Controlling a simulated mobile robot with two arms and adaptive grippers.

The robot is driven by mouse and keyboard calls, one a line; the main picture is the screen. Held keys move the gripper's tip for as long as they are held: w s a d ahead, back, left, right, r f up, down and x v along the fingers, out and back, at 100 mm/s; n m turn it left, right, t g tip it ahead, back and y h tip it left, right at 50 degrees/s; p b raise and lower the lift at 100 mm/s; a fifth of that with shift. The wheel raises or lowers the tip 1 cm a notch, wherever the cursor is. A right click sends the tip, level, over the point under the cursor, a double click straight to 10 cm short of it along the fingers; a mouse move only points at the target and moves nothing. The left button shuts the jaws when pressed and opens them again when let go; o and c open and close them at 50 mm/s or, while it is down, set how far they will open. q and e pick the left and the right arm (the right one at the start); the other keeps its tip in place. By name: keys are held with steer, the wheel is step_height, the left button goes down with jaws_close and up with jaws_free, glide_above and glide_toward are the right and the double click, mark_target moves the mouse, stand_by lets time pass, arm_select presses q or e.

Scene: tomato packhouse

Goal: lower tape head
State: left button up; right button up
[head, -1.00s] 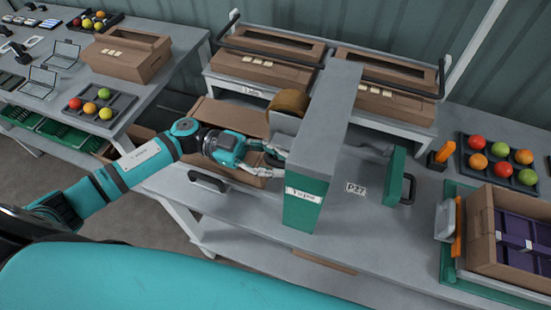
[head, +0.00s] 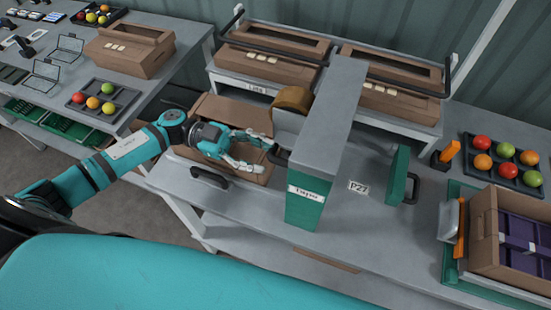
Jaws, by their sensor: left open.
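The tape machine is a tall green and grey post labelled "Taper" (head: 309,195) with a grey top arm, standing on the grey bench. A brown tape roll (head: 291,99) sits on its left side. A short black handle (head: 278,156) sticks out on that side below the roll. My left gripper (head: 262,153) is open and empty just left of the handle, fingers pointing at it. I cannot tell whether a fingertip touches it. An open cardboard box (head: 224,112) lies behind and below the gripper, partly hidden by it. My right gripper is out of view.
A green plate with a black handle (head: 399,175) stands right of the post, near a "P27" label (head: 358,187). Boxes sit on a rack (head: 241,81) behind. A tomato tray (head: 512,186) and a carton with purple dividers (head: 483,230) are at right. The bench front is mostly clear.

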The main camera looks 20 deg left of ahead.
arm_select(q)
steer(key=a, duration=0.7)
steer(key=shift+s+a+r, duration=0.2)
steer(key=shift+r, duration=0.05)
steer(key=shift+s, duration=0.1)
